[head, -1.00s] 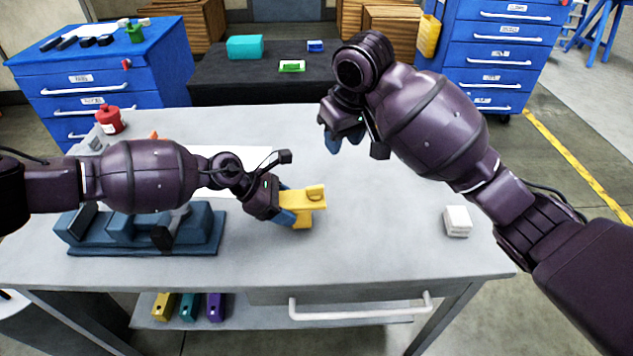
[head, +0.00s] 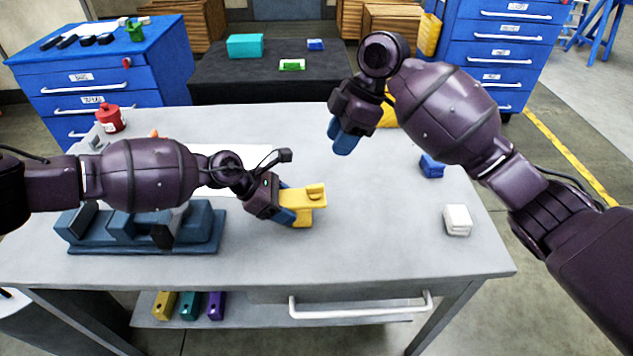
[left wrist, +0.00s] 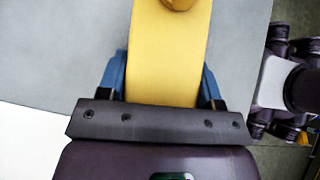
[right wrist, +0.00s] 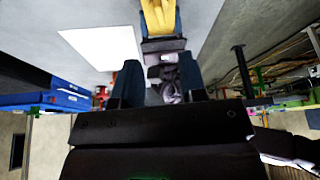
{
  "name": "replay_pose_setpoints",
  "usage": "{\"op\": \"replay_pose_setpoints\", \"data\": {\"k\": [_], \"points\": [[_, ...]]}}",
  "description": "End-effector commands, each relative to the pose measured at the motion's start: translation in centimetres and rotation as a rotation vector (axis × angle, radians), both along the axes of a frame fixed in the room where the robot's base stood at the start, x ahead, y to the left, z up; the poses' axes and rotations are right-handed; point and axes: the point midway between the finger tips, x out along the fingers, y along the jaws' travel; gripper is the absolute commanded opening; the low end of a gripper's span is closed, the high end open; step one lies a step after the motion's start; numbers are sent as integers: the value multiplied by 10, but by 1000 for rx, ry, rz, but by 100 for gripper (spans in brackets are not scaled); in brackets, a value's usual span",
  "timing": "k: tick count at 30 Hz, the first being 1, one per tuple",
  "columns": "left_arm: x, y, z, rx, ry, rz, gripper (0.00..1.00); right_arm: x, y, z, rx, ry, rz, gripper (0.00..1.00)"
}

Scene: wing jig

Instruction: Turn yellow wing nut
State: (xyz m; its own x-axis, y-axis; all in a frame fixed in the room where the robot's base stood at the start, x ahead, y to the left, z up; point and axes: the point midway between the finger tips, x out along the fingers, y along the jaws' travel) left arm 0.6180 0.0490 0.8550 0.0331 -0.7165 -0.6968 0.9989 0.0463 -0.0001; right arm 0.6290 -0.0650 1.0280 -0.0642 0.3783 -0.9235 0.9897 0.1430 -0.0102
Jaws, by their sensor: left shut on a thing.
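A yellow part (head: 302,206) is held by my left gripper (head: 287,206) over the right-middle of the grey table. It has a flat arm, a downward leg and a raised yellow piece on top, perhaps the wing nut (head: 316,191). In the left wrist view the yellow part (left wrist: 168,55) lies between both blue fingers, and a rounded yellow knob (left wrist: 180,4) is cut off by the top edge. My right gripper (head: 345,140) hangs empty above the table's far side, apart from the yellow part. The right wrist view shows its fingers (right wrist: 160,82) spread.
A dark blue jig (head: 145,248) stands left under my left arm, near a white sheet (head: 240,165). A blue block (head: 432,166) and white block (head: 457,220) lie right. A yellow object (head: 387,112) is partly hidden behind my right gripper. The front middle is clear.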

Motion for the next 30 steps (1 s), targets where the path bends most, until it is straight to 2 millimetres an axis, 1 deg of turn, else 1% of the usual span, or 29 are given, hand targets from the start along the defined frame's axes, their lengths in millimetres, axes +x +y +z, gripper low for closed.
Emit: {"op": "replay_pose_setpoints", "data": {"k": [4, 7, 21, 25, 30], "points": [[0, 0, 1, -1, -1, 0, 22, -1, 2, -5, 1, -8, 23, 38], [0, 0, 1, -1, -1, 0, 22, -1, 6, -14, 1, -7, 23, 38], [0, 0, 1, -1, -1, 0, 22, -6, 36, -86, 1, -8, 22, 38], [0, 0, 1, -1, -1, 0, 22, -7, 41, -100, 0, -8, 19, 38], [0, 0, 1, -1, -1, 0, 22, -8, 45, -109, 0, -8, 20, 38]]}}
